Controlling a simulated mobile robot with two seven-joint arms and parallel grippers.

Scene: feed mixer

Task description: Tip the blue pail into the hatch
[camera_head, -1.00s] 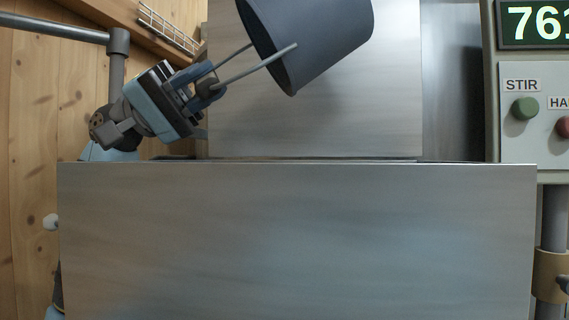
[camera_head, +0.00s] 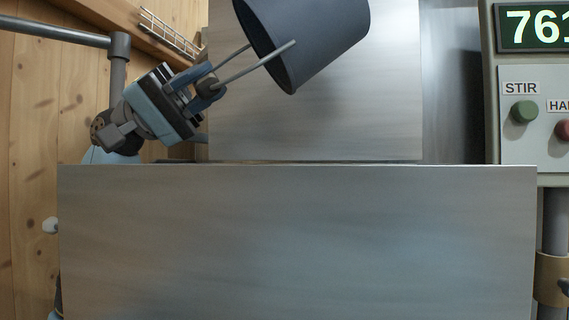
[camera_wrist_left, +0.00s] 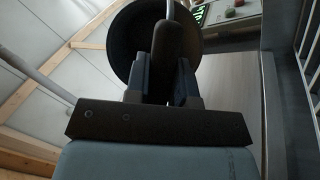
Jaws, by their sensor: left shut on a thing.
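The blue pail (camera_head: 312,40) is dark slate blue and hangs tilted in the upper middle of the head view, its mouth facing down and left. My left gripper (camera_head: 205,84) is shut on the pail's handle, left of the mouth. In the left wrist view the gripper (camera_wrist_left: 168,72) grips the handle in front of the dark pail (camera_wrist_left: 128,40). What is inside the pail cannot be seen. A steel surface (camera_head: 330,130) lies behind and below the pail; I cannot tell whether the hatch opening is there. My right gripper is not in view.
A broad steel panel (camera_head: 300,240) fills the lower middle. A control box at right has a display (camera_head: 535,26) reading 761, a green STIR button (camera_head: 523,112) and a red button (camera_head: 563,130). A grey rail (camera_head: 55,30) and wooden wall stand at left, with a white wire rack (camera_head: 168,30).

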